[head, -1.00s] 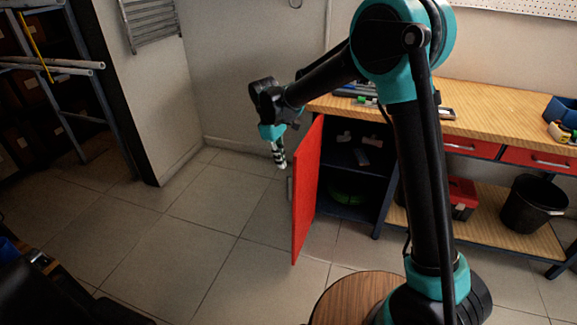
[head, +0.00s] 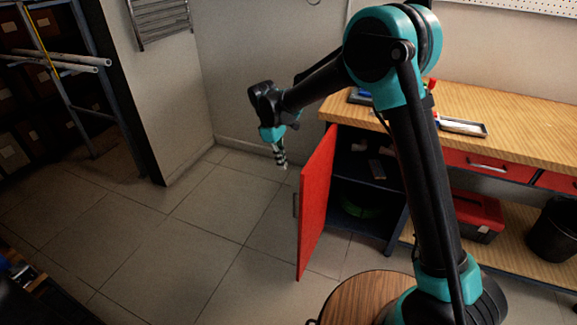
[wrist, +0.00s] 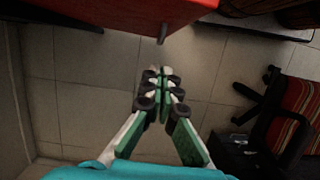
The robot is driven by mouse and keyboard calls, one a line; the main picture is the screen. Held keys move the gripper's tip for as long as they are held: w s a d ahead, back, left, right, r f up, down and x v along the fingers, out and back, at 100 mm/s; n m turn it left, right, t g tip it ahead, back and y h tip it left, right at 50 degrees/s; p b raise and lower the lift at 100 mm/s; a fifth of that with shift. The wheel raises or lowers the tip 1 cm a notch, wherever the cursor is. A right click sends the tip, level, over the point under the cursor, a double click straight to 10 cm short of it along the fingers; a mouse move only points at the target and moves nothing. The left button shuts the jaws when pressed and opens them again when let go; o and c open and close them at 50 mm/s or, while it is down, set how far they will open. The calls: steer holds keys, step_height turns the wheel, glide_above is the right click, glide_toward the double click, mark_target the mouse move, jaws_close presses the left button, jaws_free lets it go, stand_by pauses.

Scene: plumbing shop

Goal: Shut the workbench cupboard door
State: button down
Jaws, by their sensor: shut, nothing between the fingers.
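The red cupboard door (head: 317,205) stands wide open at the left end of the workbench (head: 485,115), and its dark handle (head: 296,205) is on the left face. The cupboard's dark inside (head: 365,185) shows a shelf with small items. My gripper (head: 281,163) is left of the door, pointing down, apart from it and empty. In the wrist view my gripper (wrist: 161,75) has its fingers together over the floor. The red door (wrist: 130,14) spans the top of that view, with its handle (wrist: 163,34) just beyond the fingertips.
A round wooden stool top (head: 365,295) is near the front. A red toolbox (head: 478,215) and a black bucket (head: 555,228) sit on the bench's lower shelf. A chair with a striped seat (wrist: 300,110) is at right in the wrist view. The tiled floor (head: 200,225) left of the door is clear.

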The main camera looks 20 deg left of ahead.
mark_target(298, 193)
steer(key=d+f, duration=0.1)
steer(key=f, duration=0.1)
steer(key=d+f, duration=0.2)
steer(key=f, duration=0.1)
steer(key=d+f, duration=0.1)
steer(key=f, duration=0.2)
steer(key=shift+s+d, duration=0.35)
steer(key=shift+d, duration=0.6)
steer(key=shift+d, duration=0.15)
